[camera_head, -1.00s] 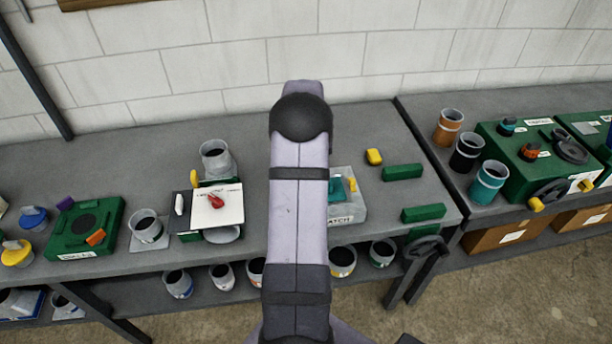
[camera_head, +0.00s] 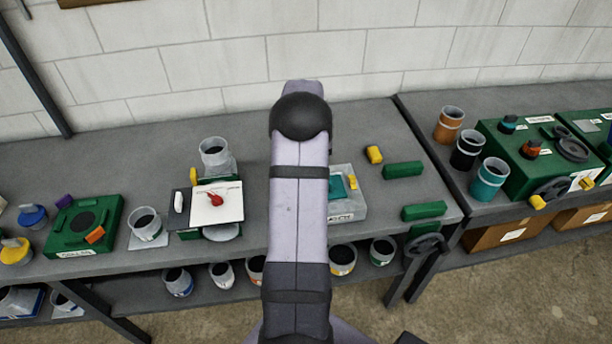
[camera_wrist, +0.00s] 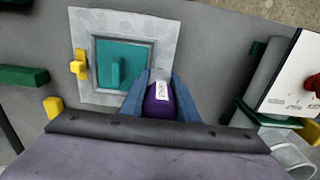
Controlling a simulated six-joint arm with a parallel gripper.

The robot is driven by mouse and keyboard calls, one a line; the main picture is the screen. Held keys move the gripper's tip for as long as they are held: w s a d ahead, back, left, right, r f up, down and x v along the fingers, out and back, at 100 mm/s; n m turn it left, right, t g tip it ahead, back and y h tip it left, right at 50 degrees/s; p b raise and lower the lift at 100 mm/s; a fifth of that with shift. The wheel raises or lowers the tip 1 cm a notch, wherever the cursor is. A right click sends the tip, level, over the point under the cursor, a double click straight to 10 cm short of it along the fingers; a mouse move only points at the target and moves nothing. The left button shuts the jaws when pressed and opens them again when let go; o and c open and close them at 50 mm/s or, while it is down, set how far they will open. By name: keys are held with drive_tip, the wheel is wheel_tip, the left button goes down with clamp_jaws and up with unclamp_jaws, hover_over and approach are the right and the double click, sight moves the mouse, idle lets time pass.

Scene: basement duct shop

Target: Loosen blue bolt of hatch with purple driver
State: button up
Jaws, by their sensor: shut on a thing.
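The hatch is a teal panel (camera_wrist: 113,62) with a raised teal handle, set in a pale grey plate (camera_wrist: 152,28) in the wrist view. In the head view the hatch's grey box (camera_head: 349,207) stands on the bench, partly covered by my arm. A yellow piece (camera_wrist: 78,64) sits at the panel's edge. My gripper (camera_wrist: 160,88) is shut on the purple driver (camera_wrist: 160,103), which bears a white label. The driver is over the plate's edge beside the teal panel. Its tip and the blue bolt are hidden. The head view hides my gripper behind my arm.
A white panel with a red handle (camera_head: 215,199) stands left of the hatch, with a grey cup (camera_head: 215,152) behind. Green blocks (camera_head: 403,170) and a yellow block (camera_head: 374,155) lie to the right. The bench behind the hatch is mostly clear.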

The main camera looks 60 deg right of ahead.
drive_tip(key=shift+f, duration=0.35)
idle(0.6)
